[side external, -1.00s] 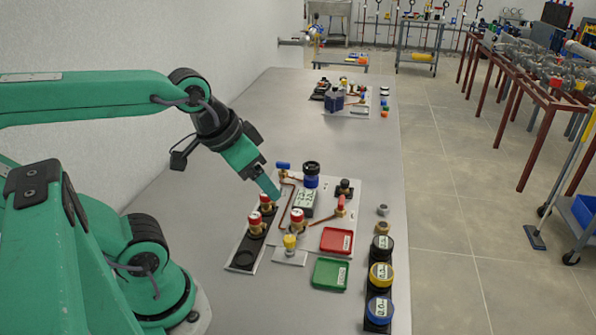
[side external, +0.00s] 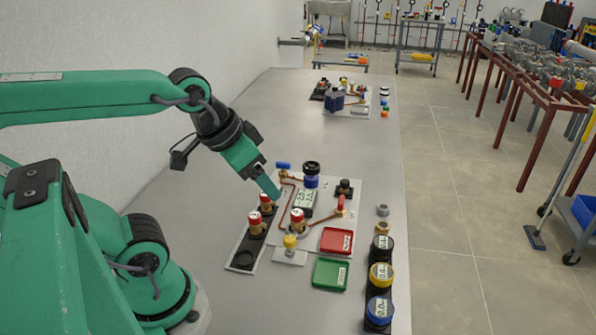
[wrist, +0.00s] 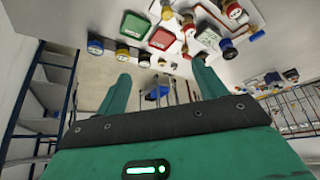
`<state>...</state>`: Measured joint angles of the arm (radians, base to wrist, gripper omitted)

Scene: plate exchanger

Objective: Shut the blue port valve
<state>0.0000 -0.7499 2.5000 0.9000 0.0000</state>
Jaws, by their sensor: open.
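The blue port valve (side external: 283,166) has a blue bar handle that lies roughly left-right in the picture. It sits on a brass body at the back left of the white plate board, joined to copper pipe. In the wrist view a blue bar (wrist: 257,36) at the upper right looks like the same handle. My gripper (side external: 274,190) is just in front of and a little left of the valve, pointing down, apart from the handle as far as I can tell. The wrist view shows my gripper (wrist: 160,72) with its two green fingers wide apart and nothing between them.
A black-topped blue cylinder (side external: 312,170) stands close right of the valve.

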